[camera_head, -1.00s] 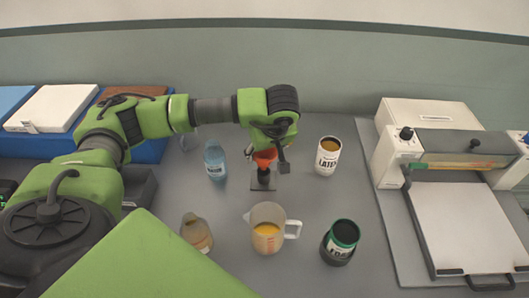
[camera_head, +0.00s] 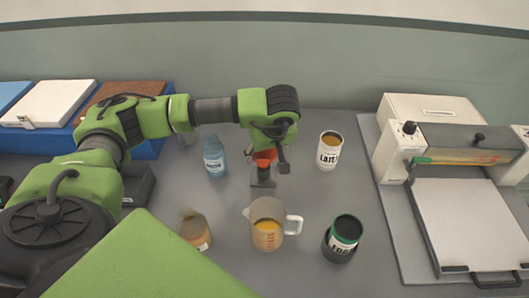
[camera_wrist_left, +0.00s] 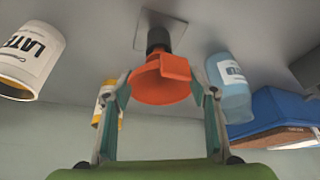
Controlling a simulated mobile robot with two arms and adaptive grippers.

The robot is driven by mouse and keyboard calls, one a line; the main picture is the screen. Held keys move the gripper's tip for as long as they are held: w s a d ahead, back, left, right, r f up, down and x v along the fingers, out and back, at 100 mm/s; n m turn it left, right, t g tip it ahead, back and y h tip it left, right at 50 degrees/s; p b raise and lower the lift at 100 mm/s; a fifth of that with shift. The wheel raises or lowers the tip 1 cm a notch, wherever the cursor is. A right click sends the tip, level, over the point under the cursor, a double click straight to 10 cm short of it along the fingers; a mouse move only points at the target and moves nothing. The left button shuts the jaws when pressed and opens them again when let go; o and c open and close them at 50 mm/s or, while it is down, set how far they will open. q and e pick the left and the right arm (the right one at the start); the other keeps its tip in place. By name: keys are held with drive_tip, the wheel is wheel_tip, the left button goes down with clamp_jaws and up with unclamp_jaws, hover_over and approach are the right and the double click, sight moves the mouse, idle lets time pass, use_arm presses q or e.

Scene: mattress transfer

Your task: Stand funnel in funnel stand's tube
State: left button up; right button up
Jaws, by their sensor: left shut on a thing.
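The orange funnel (camera_head: 263,155) shows under my left gripper (camera_head: 270,153) in the head view, directly above the dark funnel stand (camera_head: 262,182). In the left wrist view the funnel (camera_wrist_left: 158,84) sits between the two fingertips of my left gripper (camera_wrist_left: 161,76), which is shut on it. Its narrow end points at the stand's black tube (camera_wrist_left: 158,39), which rises from a square grey base. The funnel and tube look in line and meet in the picture. I cannot tell how far the spout is inside. My right gripper is not in view.
A blue bottle (camera_head: 214,157) stands left of the stand and a white LATEX can (camera_head: 328,155) right of it. A large press-like machine (camera_head: 458,205) fills the right.

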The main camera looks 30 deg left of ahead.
use_arm(q)
drive_tip(key=shift+f+b, duration=0.8)
drive_tip(key=shift+f, duration=0.1)
drive_tip(key=o, duration=1)
drive_tip(key=shift+r, duration=0.15)
drive_tip(key=v, duration=1.1)
drive_tip(key=shift+s+d+r, duration=0.15)
drive_tip(key=shift+r, duration=0.2)
drive_tip(key=shift+f, duration=0.1)
